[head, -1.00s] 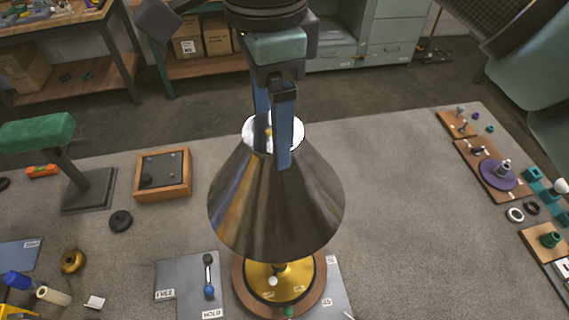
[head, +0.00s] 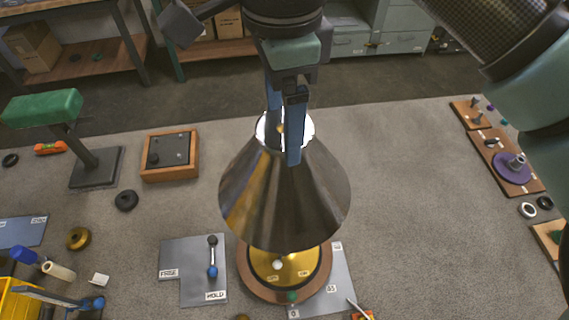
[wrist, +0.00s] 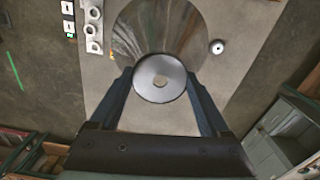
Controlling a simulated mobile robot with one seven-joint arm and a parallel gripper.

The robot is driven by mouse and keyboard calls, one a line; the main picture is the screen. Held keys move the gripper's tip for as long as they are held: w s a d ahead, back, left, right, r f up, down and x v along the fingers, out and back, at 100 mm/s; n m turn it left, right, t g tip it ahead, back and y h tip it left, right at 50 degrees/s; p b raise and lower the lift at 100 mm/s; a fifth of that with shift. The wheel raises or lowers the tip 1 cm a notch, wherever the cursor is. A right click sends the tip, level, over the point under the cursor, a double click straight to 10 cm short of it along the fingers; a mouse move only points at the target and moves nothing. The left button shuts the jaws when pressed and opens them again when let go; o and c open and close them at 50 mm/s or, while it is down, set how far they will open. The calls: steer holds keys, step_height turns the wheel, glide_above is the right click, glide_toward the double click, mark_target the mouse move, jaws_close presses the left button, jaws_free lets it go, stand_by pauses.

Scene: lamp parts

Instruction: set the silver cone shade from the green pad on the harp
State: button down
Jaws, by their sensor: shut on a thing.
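The silver cone shade (head: 285,195) is upright, wide end down, in the middle of the head view. My gripper (head: 283,135) is shut on its narrow top rim. In the wrist view my gripper's fingers (wrist: 160,95) stand either side of the shade's pale round top, and the shiny cone (wrist: 160,25) spreads out beyond. Below the shade is a lamp base (head: 285,268), a brass disc on a round wooden plinth. The shade covers the rest of the lamp, so the harp is hidden. I cannot tell whether the shade touches it. The green pad cannot be made out.
A grey plate with a blue-knobbed lever (head: 212,258) lies left of the lamp base. A green-topped stand (head: 80,150) and a wooden tray (head: 170,155) are at the left. Boards with small parts (head: 505,160) lie at the right. The tabletop right of the shade is clear.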

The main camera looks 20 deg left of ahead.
steer(key=shift+f, duration=0.15)
steer(key=shift+f+b, duration=0.85)
steer(key=shift+f, duration=1.1)
steer(key=shift+f+b, duration=0.7)
steer(key=shift+f, duration=1.4)
stand_by(0.8)
jaws_free()
step_height(320, 180, up, 13)
stand_by(0.5)
